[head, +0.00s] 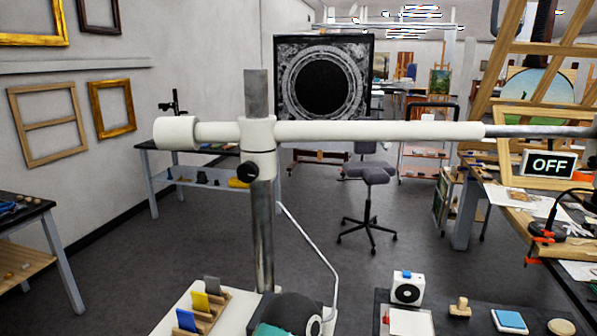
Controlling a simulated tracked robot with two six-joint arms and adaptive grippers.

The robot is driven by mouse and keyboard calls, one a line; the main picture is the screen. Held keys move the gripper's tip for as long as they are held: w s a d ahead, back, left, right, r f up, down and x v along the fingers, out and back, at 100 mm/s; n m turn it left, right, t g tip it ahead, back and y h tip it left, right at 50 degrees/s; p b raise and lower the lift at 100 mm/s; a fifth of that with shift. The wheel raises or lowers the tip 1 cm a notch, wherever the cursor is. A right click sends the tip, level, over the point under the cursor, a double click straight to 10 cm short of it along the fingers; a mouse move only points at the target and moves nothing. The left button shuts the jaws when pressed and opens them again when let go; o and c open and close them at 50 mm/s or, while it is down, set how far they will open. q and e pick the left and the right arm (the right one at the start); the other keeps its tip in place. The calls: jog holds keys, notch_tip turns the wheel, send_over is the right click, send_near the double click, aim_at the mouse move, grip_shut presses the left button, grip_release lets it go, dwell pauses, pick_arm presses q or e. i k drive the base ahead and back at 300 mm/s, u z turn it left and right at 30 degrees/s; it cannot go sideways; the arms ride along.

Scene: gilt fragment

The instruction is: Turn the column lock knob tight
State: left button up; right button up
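The column lock knob (248,171) is a small black knob on the white collar (258,149) of a boom stand. The collar sits around an upright grey metal column (263,235). A white horizontal boom (380,131) passes through the collar, with a thick white end piece (175,133) at its left. I cannot tell from here how tight the knob is. Neither of my grippers is in view.
A white tray (172,322) holds wooden slots with coloured cards. A dark rounded object (292,310) beside the column is cut off below. A small white box (407,288) and blue pad (509,320) lie right. A sign (549,163) reads OFF.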

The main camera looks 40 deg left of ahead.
aim_at(248, 170)
jog(key=u, duration=1.15)
jog(key=i, duration=0.1)
jog(key=z, duration=2.2)
jog(key=k, duration=1.9)
jog(key=z, duration=1.3)
jog(key=i, duration=0.1)
jog(key=u, duration=3.3)
jog(key=i, duration=1)
